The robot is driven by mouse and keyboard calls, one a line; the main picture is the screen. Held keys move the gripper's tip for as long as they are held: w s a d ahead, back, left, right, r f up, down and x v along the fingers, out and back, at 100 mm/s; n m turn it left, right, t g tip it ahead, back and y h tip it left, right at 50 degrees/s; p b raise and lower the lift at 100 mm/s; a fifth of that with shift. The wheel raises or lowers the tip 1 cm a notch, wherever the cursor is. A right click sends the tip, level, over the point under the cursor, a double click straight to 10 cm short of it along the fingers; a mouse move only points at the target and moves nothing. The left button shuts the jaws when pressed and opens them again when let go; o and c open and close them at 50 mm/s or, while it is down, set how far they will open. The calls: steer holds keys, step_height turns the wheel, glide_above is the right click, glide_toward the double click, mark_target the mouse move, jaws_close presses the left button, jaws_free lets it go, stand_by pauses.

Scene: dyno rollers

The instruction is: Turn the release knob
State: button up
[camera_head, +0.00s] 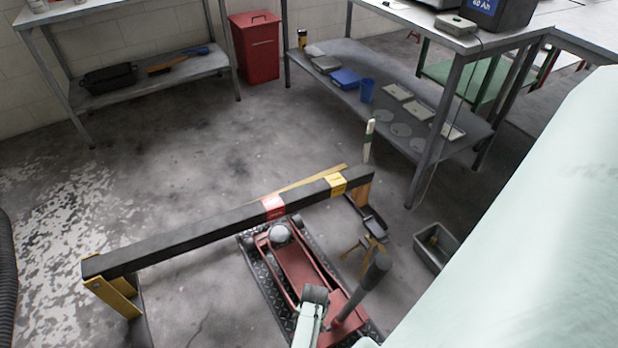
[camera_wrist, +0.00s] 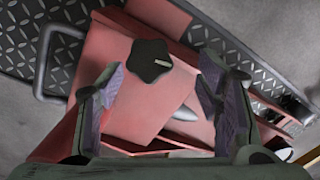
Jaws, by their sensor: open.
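The release knob (camera_wrist: 151,60) is a black, lobed knob with a small pale mark, on a red plate of the floor jack. In the wrist view it shows between the fingers of my gripper (camera_wrist: 162,72), towards the far end of the gap. The gripper is open, one finger left and one right of the knob, with a visible gap on each side. I cannot tell how far the knob lies beyond the fingertips. The red jack (camera_head: 299,260) stands on a dark diamond plate in the head view. The knob is not visible there, and my pale green arm covers the right side.
A long black beam (camera_head: 200,229) with red and yellow bands crosses above the jack. A dark upright handle (camera_head: 376,270) rises from the jack's right. A grey bin (camera_head: 436,247) stands at right.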

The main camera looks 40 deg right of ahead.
steer(key=shift+f, duration=0.85)
steer(key=shift+c, duration=0.2)
steer(key=shift+w+a, duration=0.15)
steer(key=c, duration=1.1)
steer(key=shift+a+m+t+p, duration=0.15)
steer(key=shift+m+t+p, duration=0.2)
steer(key=shift+m, duration=0.25)
steer(key=shift+c, duration=0.2)
steer(key=shift+s+f+m+t+y, duration=0.1)
steer(key=shift+s+m+t+y, duration=0.15)
steer(key=shift+m+t, duration=0.6)
steer(key=o, duration=1.2)
steer(key=shift+d, duration=0.2)
